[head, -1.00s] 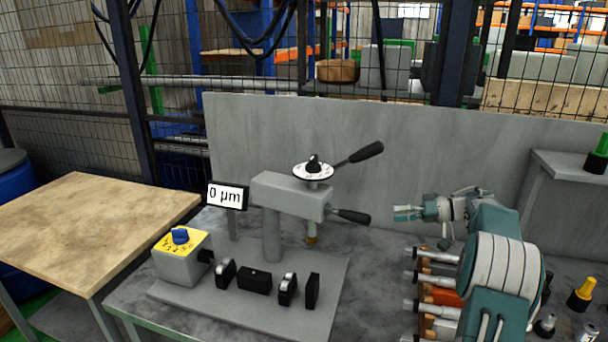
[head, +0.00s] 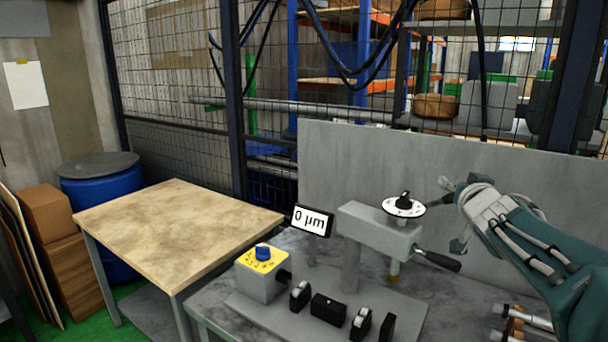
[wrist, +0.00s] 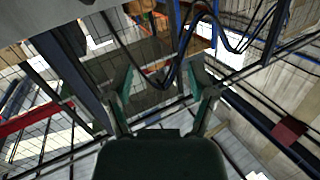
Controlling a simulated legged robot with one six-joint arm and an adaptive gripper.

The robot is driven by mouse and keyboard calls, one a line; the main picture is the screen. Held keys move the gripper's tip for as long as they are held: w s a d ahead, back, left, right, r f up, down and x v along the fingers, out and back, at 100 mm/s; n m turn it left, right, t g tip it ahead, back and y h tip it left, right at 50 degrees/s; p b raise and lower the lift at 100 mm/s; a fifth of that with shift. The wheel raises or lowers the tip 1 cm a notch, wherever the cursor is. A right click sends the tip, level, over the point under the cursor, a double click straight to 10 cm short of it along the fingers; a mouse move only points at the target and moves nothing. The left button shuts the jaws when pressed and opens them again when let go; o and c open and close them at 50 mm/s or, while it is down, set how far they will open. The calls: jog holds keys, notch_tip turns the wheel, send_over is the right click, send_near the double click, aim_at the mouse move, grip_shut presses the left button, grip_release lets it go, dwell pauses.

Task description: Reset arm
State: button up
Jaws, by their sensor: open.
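My gripper (head: 446,215) is at the right in the head view, beside the grinder's white dial (head: 404,208), with its fingers apart and nothing between them. In the wrist view, my gripper (wrist: 162,72) also shows its two fingers spread wide, facing the mesh fence and hanging cables. My arm comes in from the right edge. The grey grinder head (head: 375,228) stands on its plate with a lower black-handled lever (head: 438,260). The upper lever is mostly hidden behind my gripper.
A display reading 0 µm (head: 312,221) and a yellow-topped box with a blue knob (head: 262,262) stand left of the grinder. A bare wooden table (head: 175,228) is further left. A grey panel (head: 335,165) and mesh fence lie behind.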

jog(key=s+a+f+n+g+y, duration=0.1)
jog(key=s+a+f+g, duration=0.2)
jog(key=s, duration=0.7)
jog(key=s+a+f+n+g, duration=0.1)
jog(key=s+a+f+g, duration=0.3)
jog(key=s+a+f, duration=0.3)
jog(key=s+a+f+n+g+y, duration=0.1)
jog(key=s+a+f+g, duration=0.3)
jog(key=s+f, duration=0.6)
jog(key=s+a, duration=0.1)
jog(key=s, duration=0.2)
jog(key=shift+s+y, duration=0.3)
jog(key=shift+s, duration=0.05)
